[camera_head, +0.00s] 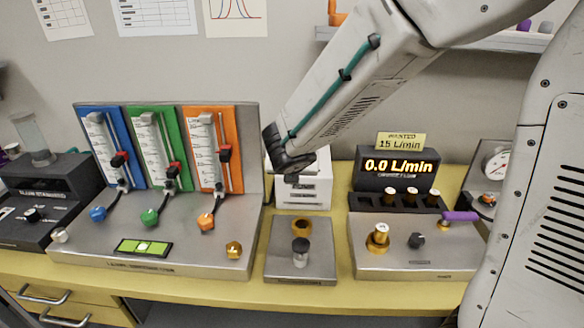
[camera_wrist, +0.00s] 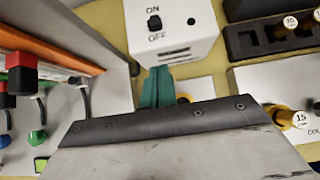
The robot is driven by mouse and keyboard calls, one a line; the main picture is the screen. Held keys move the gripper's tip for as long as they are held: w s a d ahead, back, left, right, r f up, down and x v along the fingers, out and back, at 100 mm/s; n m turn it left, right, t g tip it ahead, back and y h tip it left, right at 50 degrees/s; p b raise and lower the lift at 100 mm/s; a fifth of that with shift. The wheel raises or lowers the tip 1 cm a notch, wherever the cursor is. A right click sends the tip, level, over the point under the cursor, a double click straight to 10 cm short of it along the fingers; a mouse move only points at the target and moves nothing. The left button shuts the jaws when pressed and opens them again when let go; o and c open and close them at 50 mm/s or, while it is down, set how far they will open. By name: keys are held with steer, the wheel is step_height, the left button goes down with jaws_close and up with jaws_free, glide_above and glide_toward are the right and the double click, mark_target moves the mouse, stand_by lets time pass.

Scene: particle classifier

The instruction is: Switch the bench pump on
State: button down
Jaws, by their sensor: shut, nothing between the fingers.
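The bench pump appears to be the white box (camera_head: 303,190) behind the small grey plate, partly covered by my arm. In the wrist view the white box (camera_wrist: 185,55) shows ON and OFF labels, with OFF nearer my fingers, and a small black dot to their right. Contact cannot be told. In the head view the fingers are hidden behind my dark wrist.
The flowmeter panel (camera_head: 180,245) with blue, green and orange boards stands left. The grey plate (camera_head: 312,270) carries a brass fitting and a dark-topped knob. The readout (camera_head: 395,167) shows 0.0 L/min, under a 15 L/min card (camera_head: 399,143). The grey console (camera_head: 410,262) stands right.

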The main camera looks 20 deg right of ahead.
steer(key=shift+w+d+f, duration=0.55)
steer(key=shift+w+f, duration=0.2)
steer(key=shift+w, duration=0.55)
steer(key=shift+w+d+f, duration=0.5)
steer(key=shift+w+f, duration=0.25)
steer(key=shift+w, duration=0.6)
steer(key=shift+w+d+f, duration=0.55)
steer(key=shift+w+f, duration=0.2)
steer(key=shift+w, duration=0.55)
